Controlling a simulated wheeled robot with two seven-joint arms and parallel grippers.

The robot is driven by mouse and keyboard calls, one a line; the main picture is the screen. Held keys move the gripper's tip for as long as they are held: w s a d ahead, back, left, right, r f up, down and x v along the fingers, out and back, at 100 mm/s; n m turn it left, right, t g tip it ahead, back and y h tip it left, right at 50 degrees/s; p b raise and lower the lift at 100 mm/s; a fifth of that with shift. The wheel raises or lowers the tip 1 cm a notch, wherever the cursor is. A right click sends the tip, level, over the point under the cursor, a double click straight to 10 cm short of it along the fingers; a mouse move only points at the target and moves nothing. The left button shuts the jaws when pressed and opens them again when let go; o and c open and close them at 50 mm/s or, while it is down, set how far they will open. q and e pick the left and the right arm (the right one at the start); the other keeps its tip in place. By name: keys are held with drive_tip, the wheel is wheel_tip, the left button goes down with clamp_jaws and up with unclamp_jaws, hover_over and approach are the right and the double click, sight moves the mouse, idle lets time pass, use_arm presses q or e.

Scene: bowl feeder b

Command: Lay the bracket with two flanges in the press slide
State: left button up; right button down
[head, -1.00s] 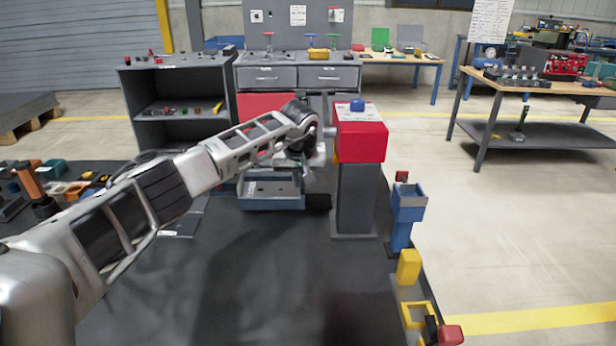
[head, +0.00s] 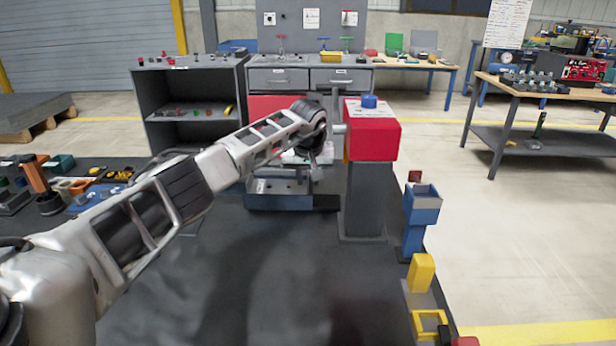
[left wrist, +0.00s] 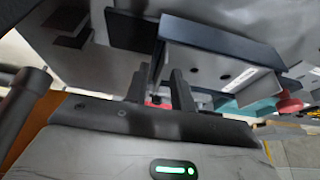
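The press has a red head with a blue button (head: 371,128) on a grey column. Left of the column is a low unit with a metal top and blue base (head: 280,202), apparently the press slide. My left arm reaches over it, and my left gripper is mostly hidden behind its wrist in the head view. In the left wrist view, the two dark fingers of my left gripper (left wrist: 161,75) stand apart, with nothing clearly between them. The blue-and-grey block with a white label (left wrist: 220,65) lies beyond the fingers. I cannot make out the bracket with two flanges. My right gripper is out of view.
A blue bin post (head: 421,210) and yellow parts (head: 421,272) line the right edge of the dark table (head: 290,290). Several loose parts lie at the left. A grey shelf (head: 190,130) stands behind. The table's front middle is clear.

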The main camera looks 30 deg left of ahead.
use_arm(q)
drive_tip(key=shift+r, duration=0.5)
drive_tip(key=shift+s+d+r, duration=0.2)
drive_tip(key=shift+s+r, duration=0.05)
drive_tip(key=shift+s, duration=0.1)
drive_tip(key=s+d+b, duration=0.1)
drive_tip(key=s+d, duration=0.5)
drive_tip(key=s, duration=0.4)
drive_tip(key=shift+b, duration=0.4)
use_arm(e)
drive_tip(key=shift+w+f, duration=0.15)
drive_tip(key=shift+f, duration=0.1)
use_arm(q)
drive_tip(key=shift+w+d, duration=0.1)
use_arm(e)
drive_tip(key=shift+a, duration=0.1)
